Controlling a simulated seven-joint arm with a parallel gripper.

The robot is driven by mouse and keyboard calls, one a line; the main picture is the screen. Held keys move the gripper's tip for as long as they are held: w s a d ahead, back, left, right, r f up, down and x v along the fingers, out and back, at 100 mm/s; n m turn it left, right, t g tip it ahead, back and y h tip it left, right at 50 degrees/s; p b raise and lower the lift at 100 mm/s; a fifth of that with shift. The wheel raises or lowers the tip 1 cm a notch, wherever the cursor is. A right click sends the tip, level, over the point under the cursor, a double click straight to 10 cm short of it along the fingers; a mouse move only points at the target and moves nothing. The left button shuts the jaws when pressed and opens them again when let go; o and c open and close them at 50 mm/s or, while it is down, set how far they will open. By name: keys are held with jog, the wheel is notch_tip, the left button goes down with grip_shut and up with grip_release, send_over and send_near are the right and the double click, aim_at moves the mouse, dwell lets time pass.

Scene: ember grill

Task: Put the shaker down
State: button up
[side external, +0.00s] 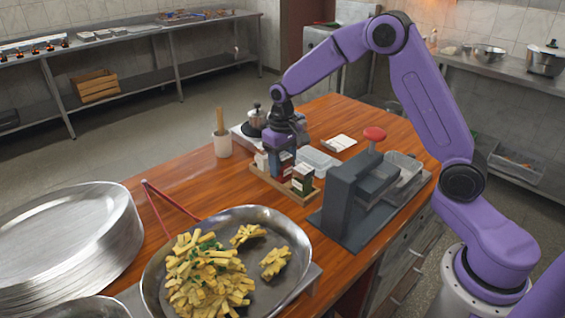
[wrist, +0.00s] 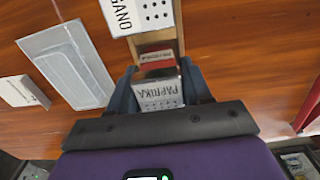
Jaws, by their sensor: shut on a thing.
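The paprika shaker (wrist: 160,96) has a white lid with holes, printed PAPRIKA, and a red labelled face (wrist: 157,59) shows just beyond it. It sits between the two blue fingers of my gripper (wrist: 161,88), which is shut on it. In the side external view my gripper (side external: 281,164) points down over the wooden rack (side external: 257,184), and a dark red part of the shaker (side external: 287,169) shows by the fingers. The shaker's base is hidden, so I cannot tell whether it touches the rack. The oregano shaker (wrist: 140,14) stands in line with it.
A clear container (side external: 318,161) lies behind. A grey press with a red knob (side external: 374,133) stands right of the rack. A pan of fries (side external: 283,288) is in front. Bare wood lies left of the rack.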

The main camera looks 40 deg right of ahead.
jog(key=shift+f, duration=0.1)
jog(key=o, duration=1.1)
notch_tip(320, 180, up, 12)
jog(key=shift+r, duration=0.15)
jog(key=shift+a, duration=0.1)
